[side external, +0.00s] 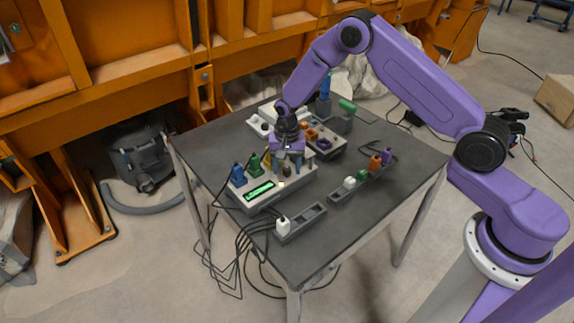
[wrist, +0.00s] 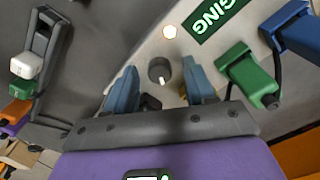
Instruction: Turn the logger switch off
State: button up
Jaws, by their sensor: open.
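The logger is a pale box (side external: 238,203) on the table, also in the wrist view (wrist: 145,40). Its green display (side external: 258,191) shows letters ending in "GING" in the wrist view (wrist: 213,14). A small round light (wrist: 170,32) glows beside the display. A dark round switch (wrist: 159,71) with a pale pointer stands on the box top. My gripper (side external: 288,167) is over the box, pointing down. In the wrist view its two blue-grey fingers (wrist: 160,80) are open, one on each side of the switch. I cannot tell whether they touch it.
Green (wrist: 240,68) and blue (wrist: 293,30) plugs stand in the box close to one finger. A grey strip with a white plug (side external: 283,227) and another with coloured plugs (side external: 363,176) lie nearby. More devices stand behind. The table's front right (side external: 350,225) is clear.

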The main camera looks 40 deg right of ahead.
grip_shut()
jog(key=shift+n, duration=0.3)
jog(key=n, duration=1.1)
dwell(0.4)
jog(key=shift+n, duration=0.4)
grip_release()
